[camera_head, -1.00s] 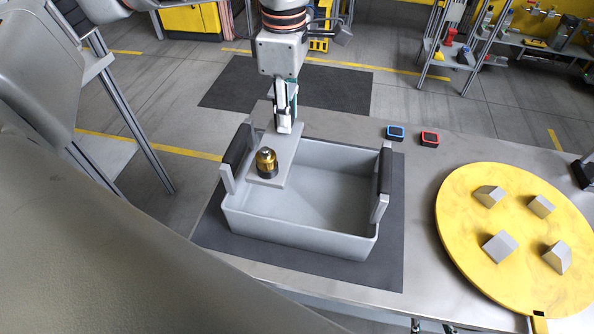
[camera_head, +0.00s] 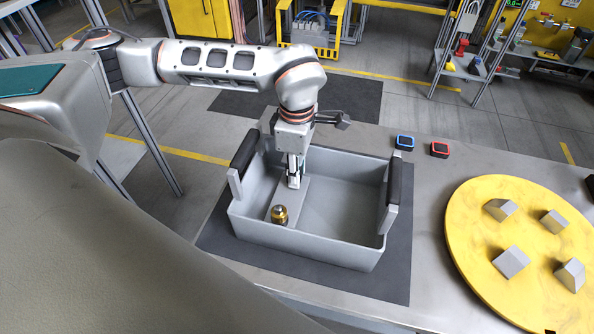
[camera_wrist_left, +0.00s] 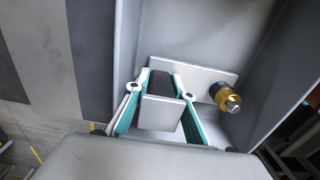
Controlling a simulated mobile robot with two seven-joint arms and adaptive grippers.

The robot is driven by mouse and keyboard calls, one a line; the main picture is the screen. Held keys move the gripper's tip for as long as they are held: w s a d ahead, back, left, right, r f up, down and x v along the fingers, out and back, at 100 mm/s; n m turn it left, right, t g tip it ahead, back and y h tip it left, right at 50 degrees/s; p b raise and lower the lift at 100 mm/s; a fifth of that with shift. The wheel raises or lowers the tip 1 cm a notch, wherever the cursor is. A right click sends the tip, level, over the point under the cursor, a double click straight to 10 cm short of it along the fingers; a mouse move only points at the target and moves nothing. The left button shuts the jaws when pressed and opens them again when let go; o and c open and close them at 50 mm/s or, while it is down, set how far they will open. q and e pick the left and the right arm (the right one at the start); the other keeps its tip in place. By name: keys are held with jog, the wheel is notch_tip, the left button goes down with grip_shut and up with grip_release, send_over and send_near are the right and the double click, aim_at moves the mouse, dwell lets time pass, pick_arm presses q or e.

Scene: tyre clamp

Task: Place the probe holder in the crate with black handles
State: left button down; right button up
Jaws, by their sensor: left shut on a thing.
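The probe holder, a flat grey plate (camera_head: 300,207) with a brass and dark knob (camera_head: 279,215) at one end, is inside the crate's left part, low between the walls. The grey crate (camera_head: 300,243) has two black handles, at its left and right ends. My left gripper (camera_head: 294,184) points down into the crate and is shut on the holder at the end away from the knob. In the left wrist view the teal-lined fingers (camera_wrist_left: 158,105) sit either side of a grey block of the holder, with the brass knob (camera_wrist_left: 228,97) to the right. Whether the plate touches the crate floor is unclear.
The crate stands on a dark mat (camera_head: 396,265) on a grey table. A blue device (camera_head: 404,142) and a red device (camera_head: 439,149) lie behind it to the right. A yellow round board (camera_head: 480,240) with several grey blocks is at the right. The crate's right half is empty.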

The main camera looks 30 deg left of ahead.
pick_arm(q)
jog(key=shift+f, duration=0.1)
jog(key=c, duration=2)
grip_release()
jog(key=shift+f, duration=0.1)
notch_tip(320, 180, up, 12)
jog(key=shift+r, duration=0.1)
